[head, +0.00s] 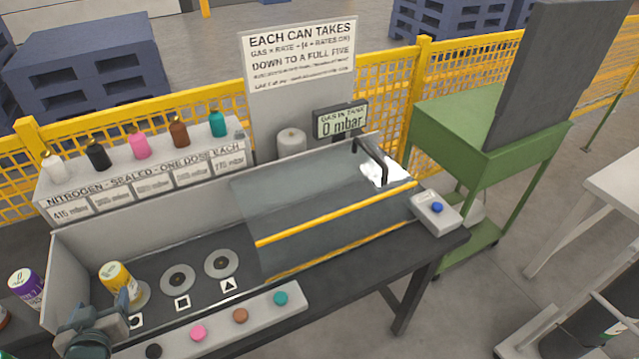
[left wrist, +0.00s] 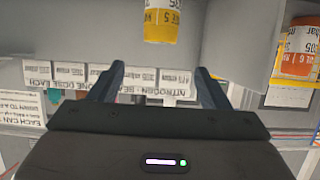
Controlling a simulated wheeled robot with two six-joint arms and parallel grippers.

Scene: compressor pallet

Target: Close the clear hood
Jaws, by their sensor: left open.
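The clear hood (head: 320,190) is a see-through cover over the right part of the bench, with a yellow bar (head: 335,215) along its front. A second yellow strip (head: 340,250) runs lower down; I cannot tell whether the hood is fully down. My left gripper (head: 90,315) is at the bottom left of the head view, well left of the hood, close to a yellow can (head: 117,278). In the left wrist view its two fingers (left wrist: 161,82) are apart with nothing between them, and the yellow can (left wrist: 162,20) shows beyond. My right gripper is not visible.
Two empty discs (head: 178,279) lie between the yellow can and the hood. A button strip (head: 215,325) runs along the front. A bottle shelf (head: 150,170) stands behind. A box with a blue button (head: 436,212) sits right of the hood. A display (head: 341,121) reads 0 mbar.

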